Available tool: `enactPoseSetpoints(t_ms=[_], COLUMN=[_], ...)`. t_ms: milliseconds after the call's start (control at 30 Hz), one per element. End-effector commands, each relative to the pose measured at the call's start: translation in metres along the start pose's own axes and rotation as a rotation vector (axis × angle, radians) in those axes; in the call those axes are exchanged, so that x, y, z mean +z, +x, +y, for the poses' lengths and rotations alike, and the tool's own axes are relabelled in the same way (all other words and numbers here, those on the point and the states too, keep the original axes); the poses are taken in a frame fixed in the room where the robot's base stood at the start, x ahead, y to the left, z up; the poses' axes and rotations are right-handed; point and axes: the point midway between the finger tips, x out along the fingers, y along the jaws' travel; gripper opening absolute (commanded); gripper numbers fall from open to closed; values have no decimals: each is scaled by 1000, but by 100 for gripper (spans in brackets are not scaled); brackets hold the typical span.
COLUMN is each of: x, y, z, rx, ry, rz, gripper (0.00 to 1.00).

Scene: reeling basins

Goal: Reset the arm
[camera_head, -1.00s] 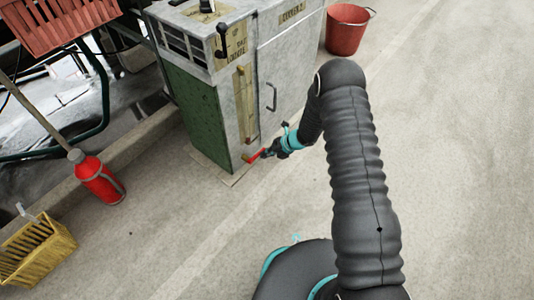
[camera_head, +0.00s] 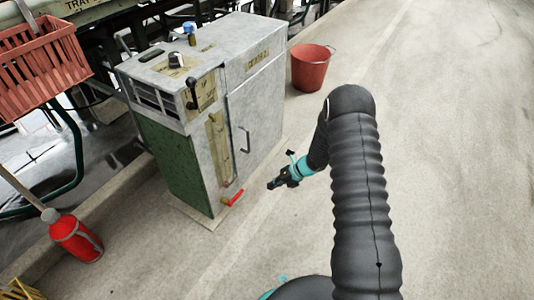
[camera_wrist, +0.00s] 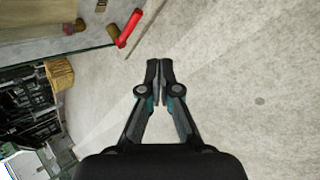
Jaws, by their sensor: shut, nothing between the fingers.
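My gripper (camera_head: 272,185) is shut and empty, held in the air to the right of the grey and green cabinet (camera_head: 262,88). My dark, ribbed arm reaches up and over from the bottom right of the head view. A red lever handle (camera_head: 234,197) sits low on the cabinet's front, left of my gripper and apart from it. In the wrist view my gripper (camera_wrist: 159,64) has its fingertips together, and the red handle (camera_wrist: 130,27) shows beyond them to the upper left.
A red bucket (camera_head: 311,68) stands behind the cabinet to the right. A red flask (camera_head: 76,238) stands on the floor at left, below a red basket (camera_head: 40,70). A yellow crate (camera_head: 22,290) is cut off at bottom left. The floor at right is clear.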

Motion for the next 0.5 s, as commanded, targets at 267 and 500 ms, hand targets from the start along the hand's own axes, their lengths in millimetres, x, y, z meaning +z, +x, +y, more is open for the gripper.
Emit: enactPoseSetpoints(t_ms=[267,500], x=[0,12], y=[0,-3], z=[-1,-48], rx=[-4,-192], ry=[37,421], rz=[0,-144], gripper=[0,0])
